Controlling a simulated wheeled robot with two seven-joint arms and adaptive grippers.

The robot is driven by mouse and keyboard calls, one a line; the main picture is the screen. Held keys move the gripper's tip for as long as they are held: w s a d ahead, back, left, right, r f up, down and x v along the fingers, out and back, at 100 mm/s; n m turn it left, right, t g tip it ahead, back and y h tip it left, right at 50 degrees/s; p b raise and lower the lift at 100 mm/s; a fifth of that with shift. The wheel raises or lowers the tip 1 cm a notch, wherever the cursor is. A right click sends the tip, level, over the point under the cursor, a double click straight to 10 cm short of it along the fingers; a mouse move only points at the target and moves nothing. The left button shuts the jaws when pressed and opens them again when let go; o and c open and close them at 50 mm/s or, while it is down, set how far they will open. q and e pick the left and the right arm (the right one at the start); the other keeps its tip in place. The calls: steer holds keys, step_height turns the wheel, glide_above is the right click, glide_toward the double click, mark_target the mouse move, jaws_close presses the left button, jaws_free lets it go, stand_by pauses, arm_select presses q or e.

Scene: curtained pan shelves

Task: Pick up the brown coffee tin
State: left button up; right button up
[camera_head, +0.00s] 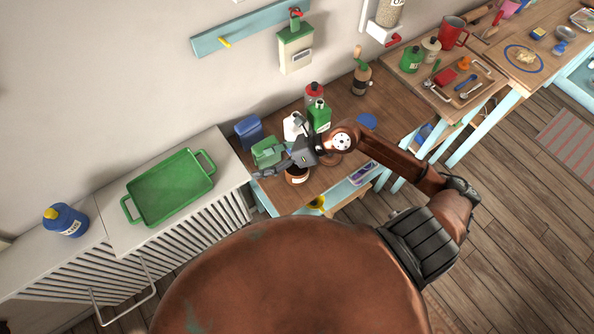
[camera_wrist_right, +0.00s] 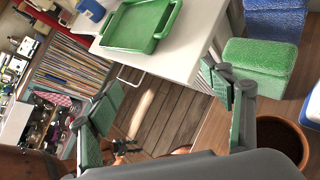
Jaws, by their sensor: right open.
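The brown coffee tin (camera_head: 297,178) stands near the front edge of the wooden counter, partly hidden by my right gripper in the head view. It looks brown with a pale label. In the right wrist view, a round brown container with a dark inside (camera_wrist_right: 284,140), apparently this tin, is at the lower right, outside the right-hand finger. My right gripper (camera_head: 270,166) is open and points left, over the counter's front edge beside the tin. In the wrist view its fingers (camera_wrist_right: 163,92) are spread with nothing between them.
A green tray (camera_head: 172,188) lies on the white radiator cover to the left.

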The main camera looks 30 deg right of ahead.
steer(key=d+f+n+g+h, duration=0.1)
steer(key=d+f+h, duration=0.2)
steer(key=d+f, duration=0.1)
steer(key=n+g+h, duration=0.2)
steer(key=h, duration=0.2)
glide_above(296, 176)
steer(key=w+d, duration=0.2)
steer(key=d, duration=0.2)
step_height(296, 176, down, 4)
steer(key=f, duration=0.1)
steer(key=p+x, duration=0.2)
steer(key=x, duration=0.5)
steer(key=shift+s+d+f+p, duration=0.1)
steer(key=shift+d+f+p, duration=0.1)
steer(key=shift+p, duration=0.1)
steer(key=shift+c, duration=0.3)
steer(key=c, duration=1.1)
